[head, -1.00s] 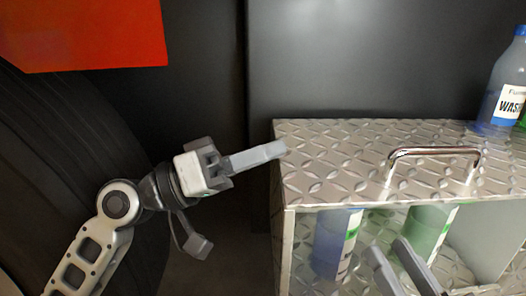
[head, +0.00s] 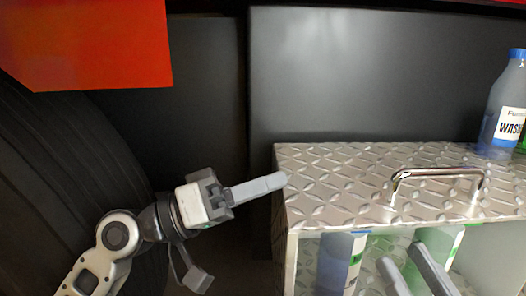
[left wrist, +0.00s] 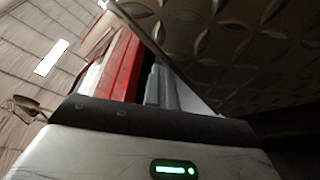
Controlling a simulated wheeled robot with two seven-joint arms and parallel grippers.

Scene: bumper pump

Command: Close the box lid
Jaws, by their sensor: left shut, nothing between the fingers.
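The box (head: 335,205) is silvery diamond plate with a chrome handle (head: 437,173) on its flat top panel. Its front side is open, showing a blue bottle (head: 338,262) and a green bottle (head: 440,240) inside. I cannot tell which panel is the lid. My left gripper (head: 268,186) is shut and empty, its fingertips at the left edge of the top panel; contact is unclear. In the left wrist view, its grey fingers (left wrist: 165,88) are beside the patterned plate (left wrist: 225,40). My right gripper (head: 412,266) is at the open front, fingers apart, with nothing seen between them.
A blue-capped washer bottle (head: 505,105) stands at the top panel's back right. A dark wall (head: 370,70) is behind the box. A red panel (head: 85,45) hangs at upper left, above a large black tyre (head: 60,160).

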